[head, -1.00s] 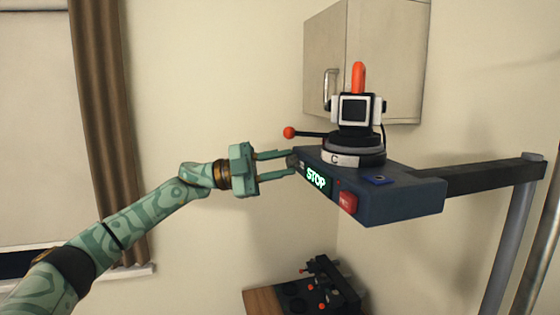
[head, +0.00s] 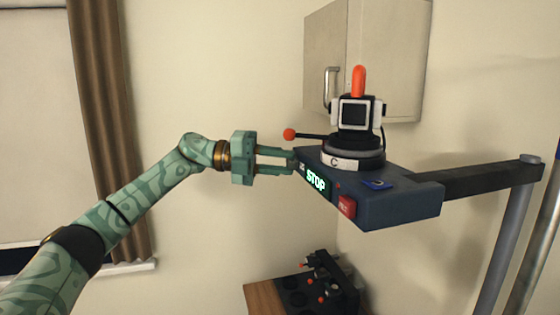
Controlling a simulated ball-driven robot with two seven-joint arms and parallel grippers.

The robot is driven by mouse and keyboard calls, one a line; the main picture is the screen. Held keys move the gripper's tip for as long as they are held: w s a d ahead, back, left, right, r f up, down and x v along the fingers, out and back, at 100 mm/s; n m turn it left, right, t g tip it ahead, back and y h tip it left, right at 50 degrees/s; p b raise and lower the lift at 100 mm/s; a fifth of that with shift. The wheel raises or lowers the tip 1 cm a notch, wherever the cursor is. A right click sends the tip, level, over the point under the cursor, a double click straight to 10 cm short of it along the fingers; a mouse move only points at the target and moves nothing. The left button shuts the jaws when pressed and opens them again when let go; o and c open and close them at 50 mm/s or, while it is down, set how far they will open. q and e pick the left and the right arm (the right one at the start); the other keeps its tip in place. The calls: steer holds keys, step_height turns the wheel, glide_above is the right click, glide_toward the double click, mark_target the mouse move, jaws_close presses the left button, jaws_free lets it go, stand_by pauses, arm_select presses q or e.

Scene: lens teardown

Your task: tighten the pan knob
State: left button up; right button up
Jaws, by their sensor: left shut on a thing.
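A dark blue head unit (head: 395,208) with a lit STOP display (head: 316,180) sits at the end of a dark arm. The pan knob is at the unit's left end and is mostly hidden between my fingertips. My left gripper (head: 291,160) reaches in from the left, its two fingers level and shut on the pan knob. A round base marked C (head: 338,164) carries a black and white camera-like device (head: 355,112) with an orange upright handle (head: 358,80). My right gripper is not in view.
A lever with a red ball (head: 289,134) sticks out left, just above my fingers. A dark support arm (head: 490,180) runs right to a grey post. A wall cabinet (head: 385,60) is behind. Below stands a wooden surface (head: 262,300) with dark equipment.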

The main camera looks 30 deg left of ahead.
arm_select(q)
steer(key=shift+f+m, duration=0.1)
steer(key=shift+m, duration=0.2)
stand_by(0.4)
steer(key=o, duration=1)
steer(key=b+v, duration=0.3)
steer(key=v, duration=1.3)
steer(key=shift+r, duration=0.25)
steer(key=shift+s, duration=0.1)
